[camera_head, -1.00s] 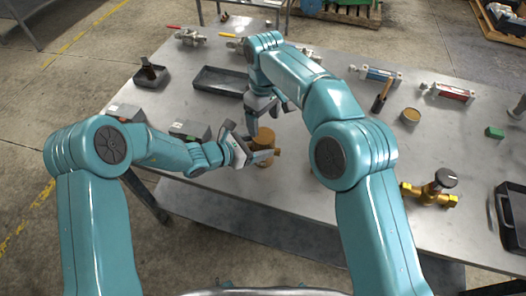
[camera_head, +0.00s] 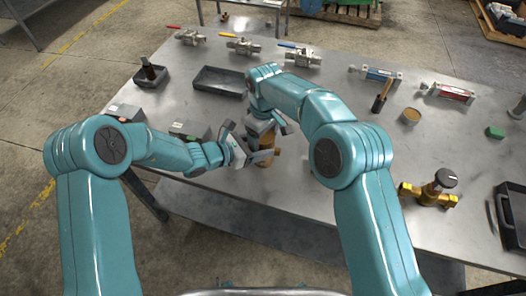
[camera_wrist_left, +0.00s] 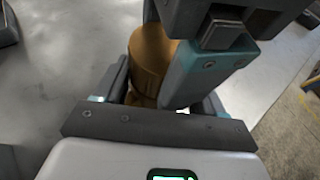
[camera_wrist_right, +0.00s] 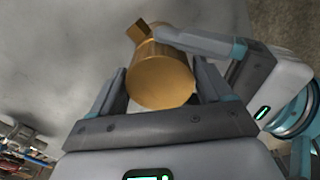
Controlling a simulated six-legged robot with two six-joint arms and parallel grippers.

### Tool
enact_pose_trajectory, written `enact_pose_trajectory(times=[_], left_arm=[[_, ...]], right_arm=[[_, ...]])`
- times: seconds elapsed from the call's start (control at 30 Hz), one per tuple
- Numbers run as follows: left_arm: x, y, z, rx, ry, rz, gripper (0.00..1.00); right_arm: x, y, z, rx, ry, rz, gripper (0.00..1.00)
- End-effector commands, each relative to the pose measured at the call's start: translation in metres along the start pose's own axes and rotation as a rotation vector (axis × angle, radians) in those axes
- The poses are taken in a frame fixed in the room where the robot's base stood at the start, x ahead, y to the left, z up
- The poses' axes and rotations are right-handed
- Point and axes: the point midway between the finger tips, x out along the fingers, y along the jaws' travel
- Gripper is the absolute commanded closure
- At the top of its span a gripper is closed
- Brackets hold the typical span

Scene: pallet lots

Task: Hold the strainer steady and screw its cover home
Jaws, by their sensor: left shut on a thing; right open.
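The strainer is a brass cylinder with a side port (camera_head: 264,158). It stands near the table's front edge in the head view. My left gripper (camera_head: 246,157) is shut on its body from the left. In the left wrist view the brass body (camera_wrist_left: 150,60) shows between my left fingers. My right gripper (camera_head: 262,130) is directly above the strainer, pointing down and open. In the right wrist view the brass cylinder's round end (camera_wrist_right: 162,88) lies between the spread fingers. I cannot tell the cover apart from the body; the right gripper hides the top in the head view.
A brass valve with a black knob (camera_head: 430,190) stands to the right. Several valves line the back. Bare metal lies right of the strainer.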

Motion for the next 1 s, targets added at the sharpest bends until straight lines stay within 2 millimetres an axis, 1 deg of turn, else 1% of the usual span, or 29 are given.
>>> enact_pose_trajectory(times=[0.3,0.37,0.4,0.43,0.47,0.57,0.67,0.83,0.9,1.0], left_arm=[[-0.0002,0.0006,0.0014,0.001,-0.003,0.001,1.0],[-0.0002,0.0006,0.0014,0.001,-0.003,0.001,1.0],[-0.0002,0.0006,0.0014,0.001,-0.003,0.001,1.0],[-0.0002,0.0006,0.0014,0.001,-0.003,0.001,1.0],[-0.0002,0.0006,0.0014,0.001,-0.003,0.001,1.0],[-0.0001,0.0006,0.0014,0.001,-0.003,0.001,1.0],[-0.0001,0.0006,0.0014,0.001,-0.003,0.001,1.0],[-0.0001,0.0008,0.0013,-0.001,-0.003,0.002,1.0],[-0.0001,0.0008,0.0013,-0.002,-0.003,0.002,1.0],[-0.0001,0.0008,0.0013,-0.002,-0.003,0.002,1.0]], right_arm=[[0.0024,0.0,0.0001,0.0,0.0,0.0,0.21],[0.0024,0.0,0.0001,0.001,0.0,0.0,0.41],[0.0023,-0.0001,0.0001,0.0,0.0,0.0,0.54],[0.0023,-0.0001,0.0001,0.001,0.0,0.0,0.64],[0.0023,-0.0001,0.0001,0.0,0.0,0.0,0.66],[0.0022,-0.0002,0.0001,0.018,0.0,-0.001,0.66],[0.0023,-0.0003,0.0,0.14,0.0,-0.001,0.66],[0.0023,-0.0004,-0.0003,0.411,0.001,-0.002,0.66],[0.0023,-0.0006,-0.0004,0.475,0.001,-0.002,0.66],[0.0022,-0.0007,-0.0005,0.509,0.001,-0.002,0.66]])
